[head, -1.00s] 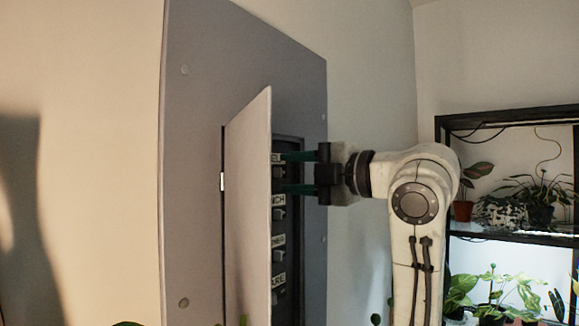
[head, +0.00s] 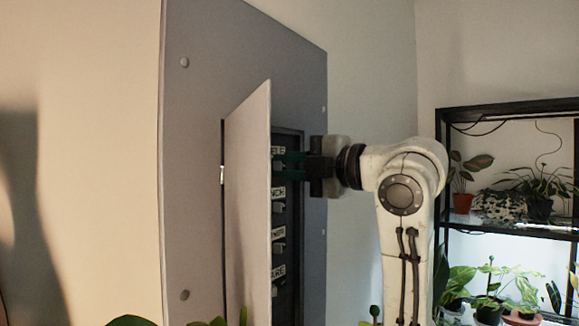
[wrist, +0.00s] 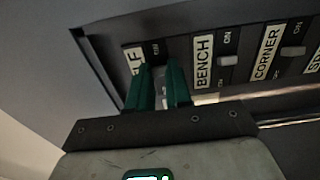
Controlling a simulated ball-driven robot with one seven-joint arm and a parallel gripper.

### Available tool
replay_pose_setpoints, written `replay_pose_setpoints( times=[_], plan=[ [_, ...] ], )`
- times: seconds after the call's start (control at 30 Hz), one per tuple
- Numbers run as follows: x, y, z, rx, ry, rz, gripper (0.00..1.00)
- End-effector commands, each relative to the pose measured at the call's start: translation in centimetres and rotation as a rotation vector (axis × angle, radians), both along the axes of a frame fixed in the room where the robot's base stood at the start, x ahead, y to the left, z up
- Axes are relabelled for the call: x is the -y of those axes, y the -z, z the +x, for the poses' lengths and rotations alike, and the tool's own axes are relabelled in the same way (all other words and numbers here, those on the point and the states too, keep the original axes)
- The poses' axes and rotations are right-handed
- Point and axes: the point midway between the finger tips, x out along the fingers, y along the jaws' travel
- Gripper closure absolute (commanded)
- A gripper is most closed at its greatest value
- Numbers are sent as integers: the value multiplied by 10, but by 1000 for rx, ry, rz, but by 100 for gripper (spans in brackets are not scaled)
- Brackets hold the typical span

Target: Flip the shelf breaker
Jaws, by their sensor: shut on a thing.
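The grey panel (head: 240,60) on the wall has its door (head: 250,200) swung open. Inside is a row of labelled breakers. The shelf breaker (wrist: 159,76) is at the end of the row, with its label (wrist: 136,65) partly covered so only "LF" reads. My gripper (wrist: 160,78) has its two green fingers closed on either side of the shelf breaker's lever. In the head view my gripper (head: 288,162) reaches into the panel from the right, at the top label. The lever is mostly hidden between the fingers, so its position is unclear.
The bench breaker (wrist: 227,63) and corner breaker (wrist: 293,52) sit beside the shelf breaker, with a further label partly cut off. The open door stands left of my gripper. A black plant rack (head: 500,228) with potted plants is at the right.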

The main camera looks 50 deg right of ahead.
Motion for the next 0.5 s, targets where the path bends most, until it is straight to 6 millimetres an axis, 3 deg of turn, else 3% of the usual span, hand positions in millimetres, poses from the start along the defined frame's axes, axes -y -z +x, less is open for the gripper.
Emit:
replay_pose_setpoints(
  times=[0.27, 0.5],
  plan=[
    [-3, 3, 1, -5, 40, -3, 100],
    [-10, 3, 0, -6, 201, -4, 100]
  ],
)
